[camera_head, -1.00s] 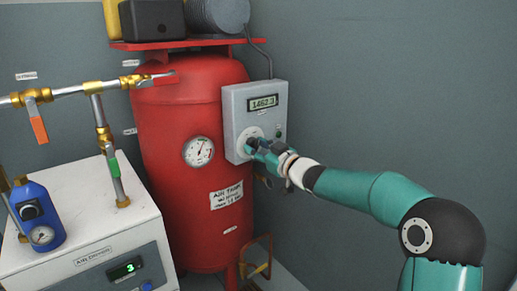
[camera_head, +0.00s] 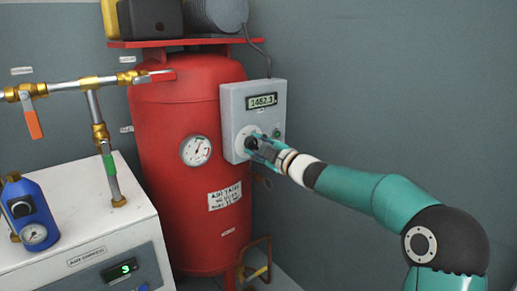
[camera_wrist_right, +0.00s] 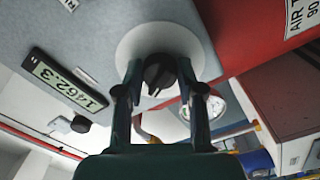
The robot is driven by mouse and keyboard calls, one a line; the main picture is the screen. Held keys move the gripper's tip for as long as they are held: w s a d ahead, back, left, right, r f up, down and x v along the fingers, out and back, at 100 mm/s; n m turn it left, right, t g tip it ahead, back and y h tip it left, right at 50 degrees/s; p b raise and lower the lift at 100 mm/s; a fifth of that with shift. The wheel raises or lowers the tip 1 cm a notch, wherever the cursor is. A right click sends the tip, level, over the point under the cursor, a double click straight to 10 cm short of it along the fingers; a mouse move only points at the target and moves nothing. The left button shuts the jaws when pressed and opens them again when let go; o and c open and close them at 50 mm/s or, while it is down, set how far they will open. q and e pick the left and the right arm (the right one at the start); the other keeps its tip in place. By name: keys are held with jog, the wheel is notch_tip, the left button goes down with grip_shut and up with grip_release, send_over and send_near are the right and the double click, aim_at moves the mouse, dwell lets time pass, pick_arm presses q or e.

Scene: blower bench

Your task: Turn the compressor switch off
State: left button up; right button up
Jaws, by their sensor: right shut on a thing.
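The compressor switch is a black rotary knob on a pale round plate, on the grey control box (camera_head: 235,105) fixed beside the red tank. In the right wrist view the knob (camera_wrist_right: 158,72) sits between my two fingertips, its pointer ridge slanting. My right gripper (camera_head: 257,143) is shut on the knob, with a finger at either side; it also shows in the wrist view (camera_wrist_right: 157,88). The box's display (camera_head: 263,101) reads about 1462.3. My left gripper is in neither view.
The red tank (camera_head: 165,200) with a round gauge (camera_head: 196,151) stands left of the box. A white cabinet (camera_head: 50,230) with a blue regulator (camera_head: 30,210) is at the lower left, below brass-valved pipes (camera_head: 90,83). The wall at right is clear.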

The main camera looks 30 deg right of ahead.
jog(key=shift+a+f+n, duration=0.1)
jog(key=shift+f+n, duration=0.15)
jog(key=shift+n, duration=0.15)
jog(key=o, duration=1.1)
jog(key=shift+r, duration=0.15)
jog(key=shift+o, duration=0.2)
jog(key=shift+s, duration=0.55)
jog(key=s+d, duration=0.1)
jog(key=s, duration=1)
